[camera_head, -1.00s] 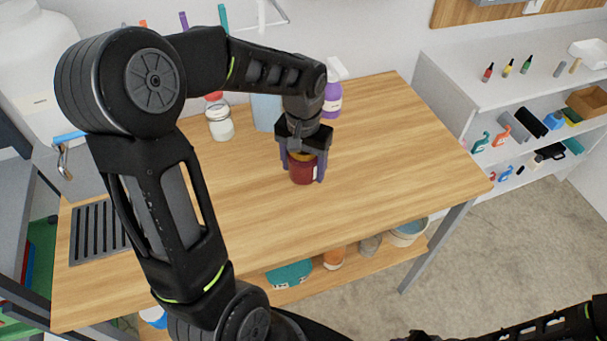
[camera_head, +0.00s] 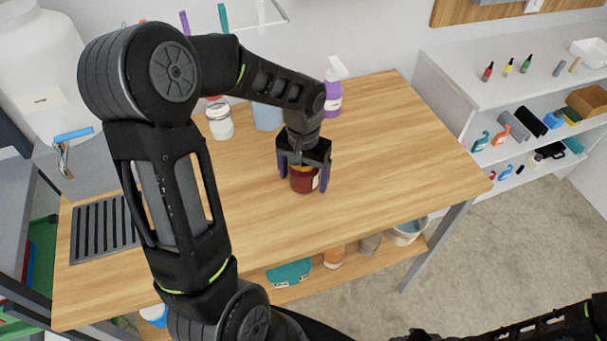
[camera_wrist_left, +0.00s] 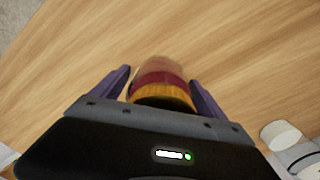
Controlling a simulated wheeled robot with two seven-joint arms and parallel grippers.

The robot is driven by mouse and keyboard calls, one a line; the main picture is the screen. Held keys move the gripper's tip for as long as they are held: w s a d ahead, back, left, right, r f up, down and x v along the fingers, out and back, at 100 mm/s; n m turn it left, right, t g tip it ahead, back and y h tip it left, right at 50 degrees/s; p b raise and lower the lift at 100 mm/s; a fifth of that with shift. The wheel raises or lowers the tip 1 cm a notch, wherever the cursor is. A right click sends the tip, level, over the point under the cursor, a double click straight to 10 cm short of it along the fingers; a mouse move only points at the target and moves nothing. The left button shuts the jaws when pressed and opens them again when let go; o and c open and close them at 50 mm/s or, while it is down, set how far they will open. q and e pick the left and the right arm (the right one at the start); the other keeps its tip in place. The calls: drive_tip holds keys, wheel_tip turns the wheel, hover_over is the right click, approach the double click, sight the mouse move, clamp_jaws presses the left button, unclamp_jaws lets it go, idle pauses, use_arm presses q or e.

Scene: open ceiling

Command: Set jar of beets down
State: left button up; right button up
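The jar of beets (camera_head: 304,183), dark red with a yellow-orange lid and a pale label, stands upright on the wooden table (camera_head: 400,150). My left gripper (camera_head: 304,182) points down around the jar, one purple finger on each side. The fingers are spread, with small gaps to the jar's sides. In the left wrist view the jar (camera_wrist_left: 160,82) lies between the open fingers (camera_wrist_left: 162,88). Part of my right arm shows at the bottom right; its gripper is not visible.
Behind the jar stand a white jar with a red lid (camera_head: 219,122), a blue container (camera_head: 267,116) and a purple spray bottle (camera_head: 332,100). A black slotted grate (camera_head: 104,230) is at the table's left. The table's right side is clear.

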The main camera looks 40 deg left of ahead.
use_arm(q)
drive_tip(key=shift+o, duration=0.2)
drive_tip(key=shift+r, duration=0.15)
wheel_tip(320, 180, up, 12)
drive_tip(key=shift+r, duration=0.1)
idle(0.4)
idle(0.5)
